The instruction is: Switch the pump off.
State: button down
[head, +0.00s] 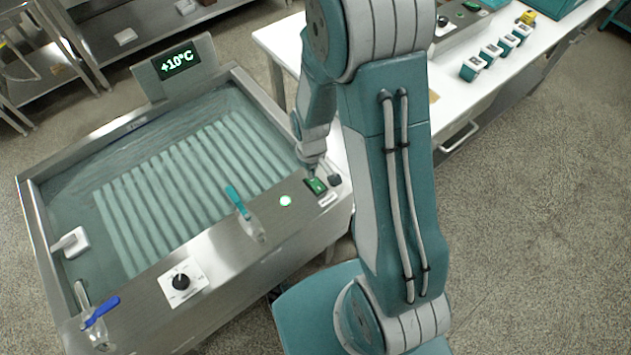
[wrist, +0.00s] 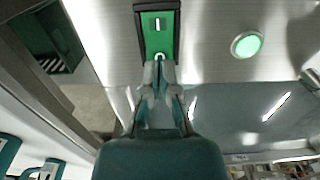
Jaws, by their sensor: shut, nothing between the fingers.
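A green rocker switch (head: 316,186) in a dark frame sits at the right end of the steel front ledge of the water bath (head: 165,262). In the wrist view the rocker (wrist: 157,30) shows a white bar mark, with a round mark close to my fingertips. A round green lamp (head: 285,200) beside it is lit, also in the wrist view (wrist: 246,44). My gripper (head: 313,168) is shut and empty, its tips (wrist: 159,66) at the round-mark end of the rocker. I cannot tell whether they touch it. My arm hides part of the area around the switch.
A teal-handled valve (head: 238,202), a black dial (head: 181,281) and a blue-handled valve (head: 101,312) line the ledge. A display (head: 178,61) reads +10°C. A white table (head: 460,95) with small teal-and-white blocks stands behind.

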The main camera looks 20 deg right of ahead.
jog(key=shift+f, duration=0.7)
dwell(0.4)
jog(key=shift+r, duration=3.55)
jog(key=shift+r, duration=0.3)
notch_tip(320, 180, up, 8)
jog(key=t, duration=0.1)
send_over(313, 183)
jog(key=s+r+m+t, duration=0.3)
jog(key=s+r+t, duration=0.1)
jog(key=s+r, duration=0.9)
notch_tip(313, 183, up, 4)
jog(key=shift+f+m+t, duration=0.15)
jog(key=shift+m+t, duration=0.15)
